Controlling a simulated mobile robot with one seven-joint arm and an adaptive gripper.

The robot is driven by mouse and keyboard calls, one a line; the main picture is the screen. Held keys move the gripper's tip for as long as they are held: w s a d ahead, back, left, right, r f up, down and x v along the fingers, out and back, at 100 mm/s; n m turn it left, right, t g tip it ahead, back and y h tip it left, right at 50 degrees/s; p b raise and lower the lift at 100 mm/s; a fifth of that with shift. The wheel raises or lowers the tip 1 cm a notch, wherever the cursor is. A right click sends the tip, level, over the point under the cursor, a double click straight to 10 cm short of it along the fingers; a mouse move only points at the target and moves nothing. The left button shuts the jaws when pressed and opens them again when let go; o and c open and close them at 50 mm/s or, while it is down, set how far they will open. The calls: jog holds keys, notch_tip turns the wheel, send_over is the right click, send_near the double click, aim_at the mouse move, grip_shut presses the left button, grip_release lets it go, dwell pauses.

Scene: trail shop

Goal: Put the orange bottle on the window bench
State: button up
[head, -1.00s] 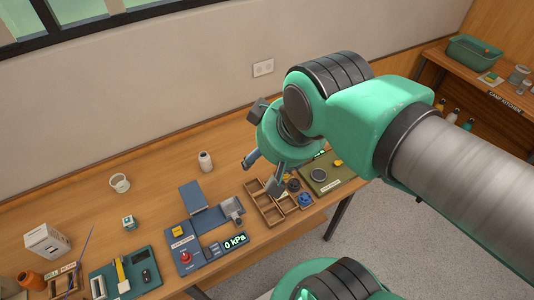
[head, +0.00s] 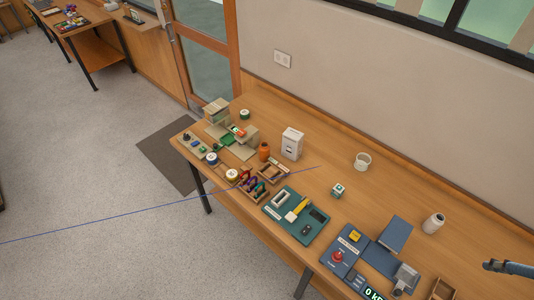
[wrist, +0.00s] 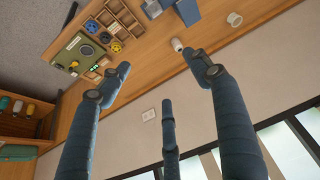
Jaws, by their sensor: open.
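The orange bottle (head: 264,152) stands upright on the long wooden bench (head: 330,232), left of a white box in the head view. In the wrist view the bottle is not visible. My gripper (wrist: 157,75) spreads its dark fingers wide over the right part of the bench, with nothing between them. In the head view only a fingertip shows at the right edge, far from the bottle. Whether this bench is the window bench cannot be told.
A white bottle (head: 433,223) and a mug (head: 363,161) stand further right. Floor (head: 110,220) is clear at left. A second table (head: 95,45) is far left.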

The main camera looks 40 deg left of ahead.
jog(key=w+a+r+n+g+y, duration=0.1)
jog(key=w+a+r+n, duration=0.1)
jog(key=w+a+n, duration=0.6)
jog(key=w+a+r+n+g, duration=0.1)
jog(key=w+a+r+n, duration=0.15)
jog(key=w+a, duration=0.65)
jog(key=w+a+f+n+g+b, duration=0.1)
jog(key=w+a+f+n, duration=0.25)
jog(key=w+a, duration=0.55)
jog(key=w+a+f+n, duration=0.3)
jog(key=w+a+n, duration=0.25)
jog(key=a, duration=0.55)
jog(key=w+a+f+n+g+b, duration=0.1)
jog(key=a+f+n, duration=0.3)
jog(key=a+f, duration=0.5)
jog(key=w+a+f+n+g, duration=0.15)
jog(key=a+f+n, duration=0.3)
jog(key=a, duration=0.95)
jog(key=s+a+f+n, duration=0.4)
jog(key=a+f, duration=0.6)
jog(key=s+a+f+n+h, duration=0.1)
jog(key=s+a+f+n, duration=0.3)
jog(key=a+f, duration=0.7)
jog(key=shift+s+f+b, duration=0.3)
jog(key=shift+s, duration=0.2)
